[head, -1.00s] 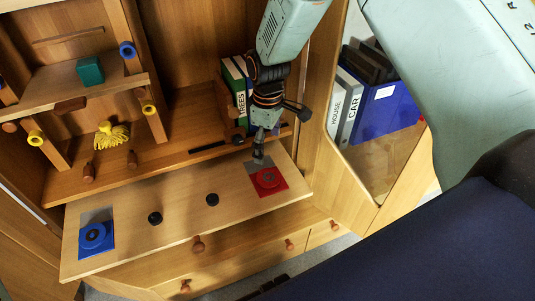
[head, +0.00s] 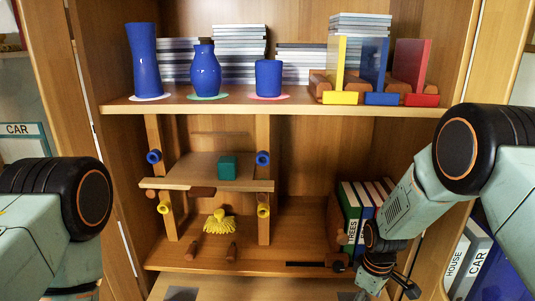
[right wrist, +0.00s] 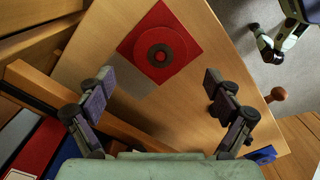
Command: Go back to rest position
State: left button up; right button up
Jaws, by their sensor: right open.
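My right gripper (right wrist: 158,88) is open in the right wrist view, with nothing between its fingers. It hangs over the wooden pull-out board (right wrist: 190,105), near a red square with a round dark-centred piece (right wrist: 160,47).
A wooden cabinet has an upper shelf (head: 290,107) with blue vases (head: 205,68) and coloured bookends. Below are a timber frame (head: 205,172) with a green block (head: 227,167), a yellow brush (head: 219,222) and binders (head: 362,210). A cabinet side stands close to my right arm.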

notch_tip(320, 180, down, 4)
jog(key=shift+r, duration=0.35)
jog(key=shift+f, duration=0.15)
